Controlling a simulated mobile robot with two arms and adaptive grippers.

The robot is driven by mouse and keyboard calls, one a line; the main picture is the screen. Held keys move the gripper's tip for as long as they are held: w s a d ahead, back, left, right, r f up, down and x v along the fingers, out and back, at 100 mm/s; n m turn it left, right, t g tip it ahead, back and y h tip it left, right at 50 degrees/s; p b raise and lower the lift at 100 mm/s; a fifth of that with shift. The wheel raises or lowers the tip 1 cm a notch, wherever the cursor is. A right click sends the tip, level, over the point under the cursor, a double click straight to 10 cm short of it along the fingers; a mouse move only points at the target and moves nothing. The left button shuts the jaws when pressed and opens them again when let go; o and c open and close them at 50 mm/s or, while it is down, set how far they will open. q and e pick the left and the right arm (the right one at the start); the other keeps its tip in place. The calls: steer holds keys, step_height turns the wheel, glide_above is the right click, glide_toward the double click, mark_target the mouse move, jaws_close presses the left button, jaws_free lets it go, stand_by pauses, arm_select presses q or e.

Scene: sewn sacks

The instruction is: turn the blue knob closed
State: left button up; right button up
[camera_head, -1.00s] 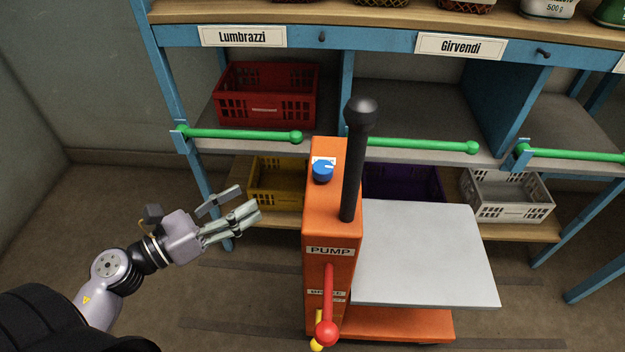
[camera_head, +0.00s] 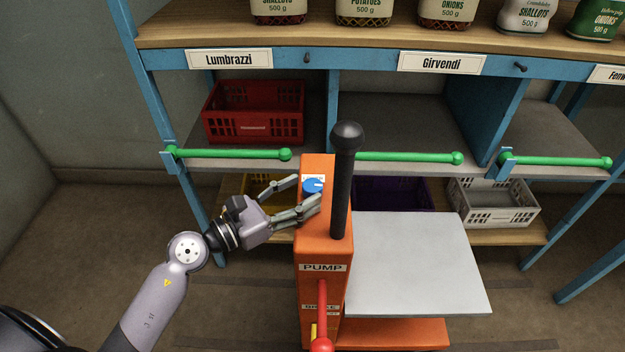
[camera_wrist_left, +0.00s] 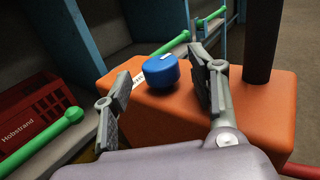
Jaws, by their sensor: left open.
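The blue knob (camera_head: 313,186) sits on top of the orange pump column (camera_head: 315,235), and it also shows in the left wrist view (camera_wrist_left: 160,71) with a white mark on its top. My left gripper (camera_head: 304,190) is open at the column's top, its fingers pointing at the knob. In the left wrist view my left gripper (camera_wrist_left: 165,85) has one finger on each side of the knob's line, with the knob between or just beyond the tips. I cannot tell whether a finger touches it. My right gripper is not in view.
A black upright handle (camera_head: 345,180) stands right beside the knob. A red lever (camera_head: 321,315) is on the column's front, and a grey platform (camera_head: 420,265) extends right. Behind is a blue shelf with green rails (camera_head: 230,154), a red crate (camera_head: 255,112) and a white crate (camera_head: 493,205).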

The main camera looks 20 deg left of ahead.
mark_target(304, 191)
arm_select(q)
steer(key=shift+x, duration=1.85)
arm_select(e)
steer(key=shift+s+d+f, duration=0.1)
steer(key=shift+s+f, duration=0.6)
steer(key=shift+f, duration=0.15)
arm_select(q)
steer(key=shift+c, duration=0.4)
steer(key=c, duration=1.1)
